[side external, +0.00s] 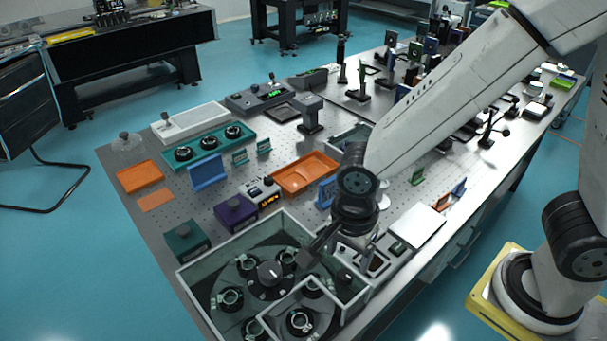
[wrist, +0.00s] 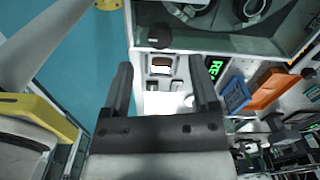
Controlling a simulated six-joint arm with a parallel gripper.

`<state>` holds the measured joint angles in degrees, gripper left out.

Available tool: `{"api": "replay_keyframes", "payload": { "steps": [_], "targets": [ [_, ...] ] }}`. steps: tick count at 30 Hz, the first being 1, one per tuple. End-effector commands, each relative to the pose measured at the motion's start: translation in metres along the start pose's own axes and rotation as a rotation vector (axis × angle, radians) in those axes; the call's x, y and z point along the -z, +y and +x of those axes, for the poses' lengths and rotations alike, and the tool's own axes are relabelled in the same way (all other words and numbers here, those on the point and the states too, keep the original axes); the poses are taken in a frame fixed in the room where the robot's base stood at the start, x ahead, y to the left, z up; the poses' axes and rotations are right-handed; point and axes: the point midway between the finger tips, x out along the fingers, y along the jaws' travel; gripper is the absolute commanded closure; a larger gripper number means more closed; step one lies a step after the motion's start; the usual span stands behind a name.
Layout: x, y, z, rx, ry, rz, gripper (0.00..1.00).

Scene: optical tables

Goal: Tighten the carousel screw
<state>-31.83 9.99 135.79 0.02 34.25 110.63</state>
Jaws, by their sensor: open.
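The carousel (side external: 268,292) sits in a clear-walled box on the table's near end, with a dark central hub and knob (side external: 269,271) and several round ring-topped holders around it. In the wrist view, part of the carousel box (wrist: 283,48) shows at the top right, with holders cut off by the frame edge. I cannot make out which part is the screw. My gripper (side external: 308,258) is tilted down over the box's right side, its fingers apart. In the wrist view my gripper (wrist: 163,78) is open, with nothing held between the fingers.
A small dark knob (wrist: 160,36) is beyond the fingertips. An orange tray (side external: 305,173), a purple box (side external: 236,212) and a green box (side external: 187,242) stand behind the carousel box. A white plate (side external: 418,224) lies to the right. The box walls rise around the carousel.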

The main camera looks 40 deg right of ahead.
Motion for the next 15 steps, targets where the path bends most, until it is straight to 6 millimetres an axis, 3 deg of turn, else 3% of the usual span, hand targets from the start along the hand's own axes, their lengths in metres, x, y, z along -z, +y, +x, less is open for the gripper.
{"api": "replay_keyframes", "payload": {
  "steps": [15],
  "targets": [
    [0.000,0.000,0.046,-0.002,0.000,0.000,0.23]
  ]
}}
